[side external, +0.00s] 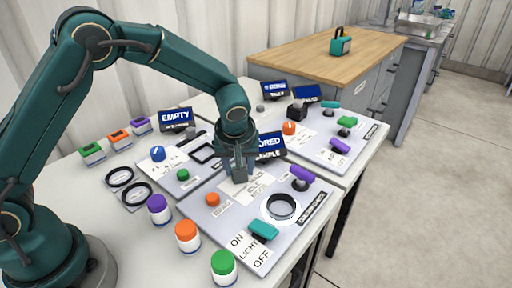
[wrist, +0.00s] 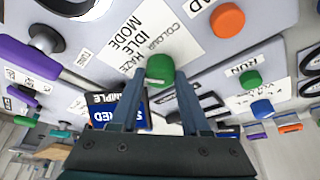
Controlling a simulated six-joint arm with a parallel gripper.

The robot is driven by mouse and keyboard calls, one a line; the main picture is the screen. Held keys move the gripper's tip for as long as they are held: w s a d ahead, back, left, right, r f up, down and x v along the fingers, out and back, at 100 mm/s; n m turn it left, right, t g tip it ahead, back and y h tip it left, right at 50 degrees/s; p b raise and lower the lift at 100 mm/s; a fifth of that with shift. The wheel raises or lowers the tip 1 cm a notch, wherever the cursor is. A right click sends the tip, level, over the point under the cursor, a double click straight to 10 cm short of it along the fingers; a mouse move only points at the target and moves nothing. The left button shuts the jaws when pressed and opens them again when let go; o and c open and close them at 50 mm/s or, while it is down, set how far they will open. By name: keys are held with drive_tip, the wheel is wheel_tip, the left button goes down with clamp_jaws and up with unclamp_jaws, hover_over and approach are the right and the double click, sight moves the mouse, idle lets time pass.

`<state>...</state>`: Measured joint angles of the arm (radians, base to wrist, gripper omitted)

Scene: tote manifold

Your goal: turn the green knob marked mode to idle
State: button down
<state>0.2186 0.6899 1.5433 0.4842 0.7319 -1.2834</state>
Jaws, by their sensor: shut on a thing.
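The green mode knob (wrist: 160,68) sits on a white label plate (wrist: 150,35) printed with COLOUR, IDLE, MODE and another word. In the wrist view it lies between the two fingertips of my gripper (wrist: 158,80), which is shut on it. Its pointer is not clear, so I cannot tell its setting. In the side view my gripper (side external: 240,174) reaches down to the near grey panel (side external: 292,227); its fingers hide the knob there. The printed plate (side external: 249,189) shows around the fingers.
On the same panel are an orange knob (side external: 213,199), a dark ring (side external: 281,206), a purple handle (side external: 302,172) and a teal light switch (side external: 263,229). A screen (side external: 270,145) stands close behind my gripper. Several lidded jars (side external: 187,235) line the front edge.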

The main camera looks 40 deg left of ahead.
drive_tip(key=m+t+h, duration=0.1)
drive_tip(key=m, duration=0.3)
drive_tip(key=shift+a, duration=0.15)
drive_tip(key=shift+m+h, duration=0.7)
drive_tip(key=shift+m, duration=0.8)
drive_tip(key=shift+c, duration=1.9)
unclamp_jaws()
drive_tip(key=shift+r, duration=0.1)
drive_tip(key=shift+v, duration=2.5)
drive_tip(key=shift+a+r, duration=0.1)
